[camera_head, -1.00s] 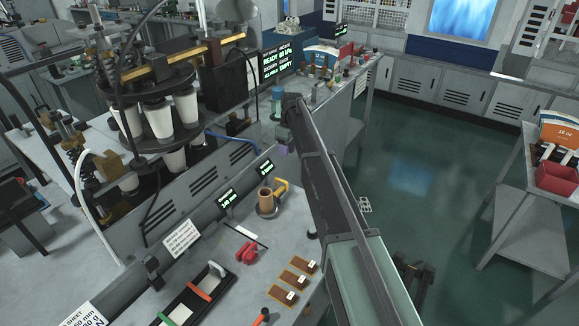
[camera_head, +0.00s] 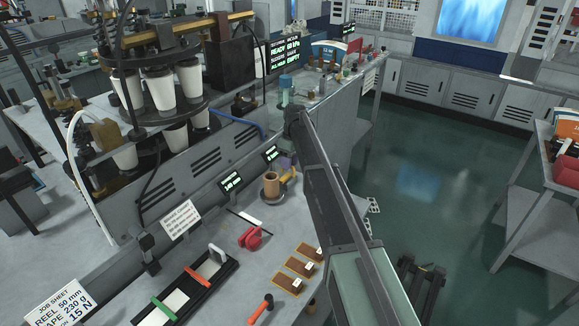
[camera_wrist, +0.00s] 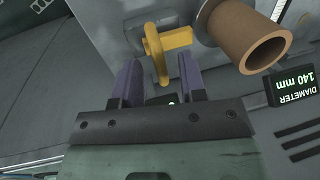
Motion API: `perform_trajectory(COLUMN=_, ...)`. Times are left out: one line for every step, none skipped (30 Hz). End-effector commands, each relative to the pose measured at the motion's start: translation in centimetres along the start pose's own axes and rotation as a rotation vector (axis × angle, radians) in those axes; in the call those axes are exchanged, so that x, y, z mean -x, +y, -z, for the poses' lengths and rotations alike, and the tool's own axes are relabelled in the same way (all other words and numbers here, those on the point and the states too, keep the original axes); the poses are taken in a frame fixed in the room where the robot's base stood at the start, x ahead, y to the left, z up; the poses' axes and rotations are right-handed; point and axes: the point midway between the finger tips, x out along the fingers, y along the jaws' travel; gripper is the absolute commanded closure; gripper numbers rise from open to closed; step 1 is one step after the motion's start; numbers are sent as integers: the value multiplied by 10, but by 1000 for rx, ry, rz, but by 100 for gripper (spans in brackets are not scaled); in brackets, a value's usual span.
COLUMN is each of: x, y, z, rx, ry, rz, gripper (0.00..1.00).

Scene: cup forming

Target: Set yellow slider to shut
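The yellow slider (camera_head: 291,178) is a bent, handle-like part beside a brown cylinder (camera_head: 271,184) on the grey bench. In the wrist view the yellow slider (camera_wrist: 160,48) is large, with its bar reaching down between my two purple fingers. My gripper (camera_wrist: 160,82) is open, and gaps show between the bar and both fingers. In the head view my gripper (camera_head: 287,161) is at the slider, partly hidden by my arm. The brown cylinder (camera_wrist: 247,36) is just right of the slider in the wrist view. The slider's lower end is partly hidden.
A "DIAMETER 140 mm" display (camera_wrist: 292,86) is near the cylinder. A red clamp-like part (camera_head: 250,238), brown sample cards (camera_head: 285,283) and a black tray (camera_head: 222,281) with red and green bars lie nearer. A machine with white cups (camera_head: 160,90) stands left.

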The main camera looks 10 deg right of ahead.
Motion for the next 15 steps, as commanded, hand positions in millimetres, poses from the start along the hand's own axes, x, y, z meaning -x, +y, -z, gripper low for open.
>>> perform_trajectory(x=1, y=0, z=0, rx=0, ry=0, rz=0, gripper=62)
perform_trajectory(x=1, y=0, z=0, rx=0, ry=0, rz=0, gripper=66)
perform_trajectory(x=1, y=0, z=0, rx=0, ry=0, rz=0, gripper=73)
perform_trajectory(x=1, y=0, z=0, rx=0, ry=0, rz=0, gripper=77)
perform_trajectory(x=1, y=0, z=0, rx=0, ry=0, rz=0, gripper=82)
perform_trajectory(x=1, y=0, z=0, rx=0, ry=0, rz=0, gripper=88)
perform_trajectory(x=1, y=0, z=0, rx=0, ry=0, rz=0, gripper=93)
perform_trajectory(x=1, y=0, z=0, rx=0, ry=0, rz=0, gripper=97)
perform_trajectory(x=1, y=0, z=0, rx=0, ry=0, rz=0, gripper=100)
perform_trajectory(x=1, y=0, z=0, rx=0, ry=0, rz=0, gripper=100)
perform_trajectory(x=1, y=0, z=0, rx=0, ry=0, rz=0, gripper=100)
perform_trajectory(x=1, y=0, z=0, rx=0, ry=0, rz=0, gripper=100)
perform_trajectory(x=1, y=0, z=0, rx=0, ry=0, rz=0, gripper=100)
perform_trajectory(x=1, y=0, z=0, rx=0, ry=0, rz=0, gripper=100)
perform_trajectory(x=1, y=0, z=0, rx=0, ry=0, rz=0, gripper=100)
